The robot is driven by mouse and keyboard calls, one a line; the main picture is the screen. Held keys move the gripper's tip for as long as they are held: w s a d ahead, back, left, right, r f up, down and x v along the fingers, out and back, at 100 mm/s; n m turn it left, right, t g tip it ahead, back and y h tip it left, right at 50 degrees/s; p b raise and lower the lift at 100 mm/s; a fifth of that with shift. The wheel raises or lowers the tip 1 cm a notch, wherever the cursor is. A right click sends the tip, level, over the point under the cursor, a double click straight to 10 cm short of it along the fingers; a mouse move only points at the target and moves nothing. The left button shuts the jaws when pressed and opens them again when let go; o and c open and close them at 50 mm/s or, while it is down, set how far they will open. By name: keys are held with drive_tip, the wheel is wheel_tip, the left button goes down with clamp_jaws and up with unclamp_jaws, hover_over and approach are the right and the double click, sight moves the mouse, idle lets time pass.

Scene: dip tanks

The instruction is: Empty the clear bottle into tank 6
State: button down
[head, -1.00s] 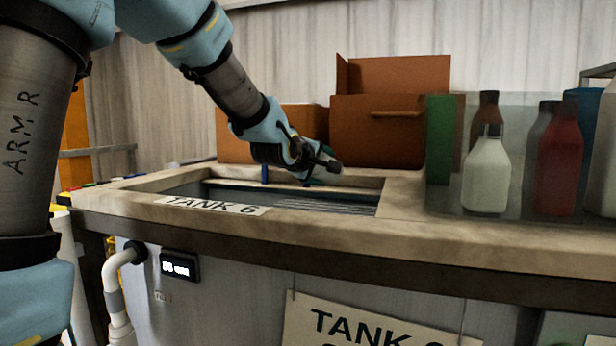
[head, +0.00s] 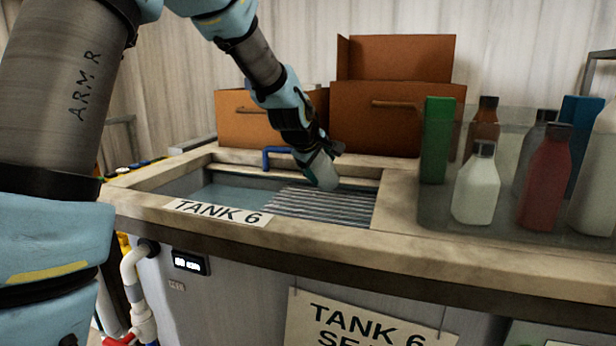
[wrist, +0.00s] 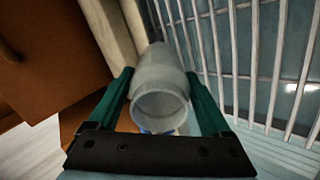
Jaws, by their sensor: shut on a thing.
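My gripper (head: 325,152) is over the right part of tank 6 (head: 385,200), above the grate (head: 310,207). In the wrist view, the green fingers of my gripper (wrist: 160,78) are shut on the clear bottle (wrist: 158,88), one on each side. The bottle is pale and translucent, with one round end towards the camera. In the head view, the clear bottle (head: 321,174) slants down from my gripper, its lower end close above the grate. I cannot see any liquid leaving it.
Bluish liquid (head: 235,195) shows left of the grate. A blue pipe (head: 268,155) sits at the tank's back edge. Brown boxes (head: 390,120) stand behind. To the right are a white bottle (head: 476,190), a red bottle (head: 545,180) and a green container (head: 437,140).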

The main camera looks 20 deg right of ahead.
drive_tip(key=shift+w+d+g+y+p, duration=0.2)
drive_tip(key=shift+g+y+p, duration=0.5)
drive_tip(key=shift+p, duration=1.75)
drive_tip(key=d+r+g+y+p, duration=0.1)
drive_tip(key=p, duration=0.5)
drive_tip(key=shift+w+d+r+y, duration=0.1)
drive_tip(key=shift+w+y, duration=0.2)
drive_tip(key=shift+w, duration=0.1)
drive_tip(key=shift+w+d+g+y, duration=0.35)
drive_tip(key=shift+w+g+y, duration=0.05)
drive_tip(key=shift+g+y, duration=0.2)
drive_tip(key=shift+w+d+f+g+y, duration=0.25)
drive_tip(key=shift+w+d+g+y, duration=0.15)
drive_tip(key=shift+g+y, duration=0.2)
drive_tip(key=shift+w+d+f+g+y, duration=0.3)
drive_tip(key=shift+g+y, duration=0.2)
drive_tip(key=shift+y, duration=0.2)
